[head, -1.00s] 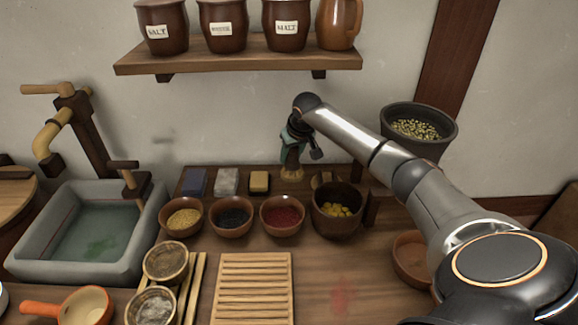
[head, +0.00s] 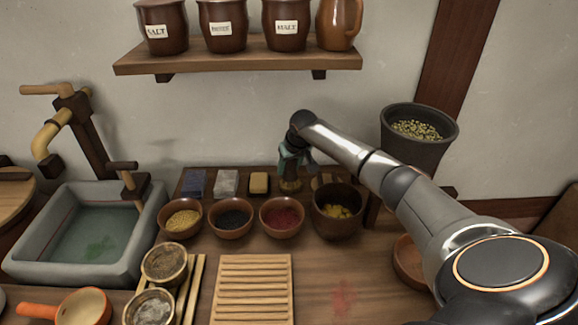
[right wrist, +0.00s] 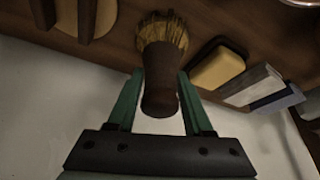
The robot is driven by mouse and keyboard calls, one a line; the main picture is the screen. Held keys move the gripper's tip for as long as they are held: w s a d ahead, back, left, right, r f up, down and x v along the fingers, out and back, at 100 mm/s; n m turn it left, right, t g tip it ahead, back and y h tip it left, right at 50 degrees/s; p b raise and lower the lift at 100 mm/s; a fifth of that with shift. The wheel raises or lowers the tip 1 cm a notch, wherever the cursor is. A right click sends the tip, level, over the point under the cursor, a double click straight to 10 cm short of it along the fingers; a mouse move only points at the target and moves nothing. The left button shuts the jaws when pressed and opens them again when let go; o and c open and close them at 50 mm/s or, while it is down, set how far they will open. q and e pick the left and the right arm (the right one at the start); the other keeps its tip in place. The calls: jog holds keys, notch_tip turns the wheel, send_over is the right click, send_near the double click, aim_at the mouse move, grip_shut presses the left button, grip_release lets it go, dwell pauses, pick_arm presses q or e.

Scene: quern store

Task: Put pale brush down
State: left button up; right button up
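The pale brush (right wrist: 162,36) has a dark handle and pale, straw-coloured bristles. In the right wrist view it points bristles-first at the wooden surface, and its handle lies between the green fingers of my right gripper (right wrist: 161,76). The fingertips close against both sides of the handle. In the head view my right gripper (head: 291,164) points down at the back of the counter, with the brush (head: 290,186) upright below it, partly hidden. The bristles look at or very near the wood; exact contact is unclear. My left gripper is not in view.
A yellow block (head: 259,183), a grey block (head: 226,183) and a blue block (head: 194,183) lie left of the brush. Bowls of red (head: 282,217), dark (head: 231,218) and yellow (head: 181,217) stuff and a deep pot (head: 338,211) stand in front. A shelf (head: 238,54) hangs above.

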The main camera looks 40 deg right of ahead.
aim_at(293, 181)
jog(key=o, duration=0.3)
jog(key=p+v, duration=0.1)
jog(key=v, duration=0.6)
jog(key=shift+r, duration=0.4)
jog(key=shift+s+a, duration=0.1)
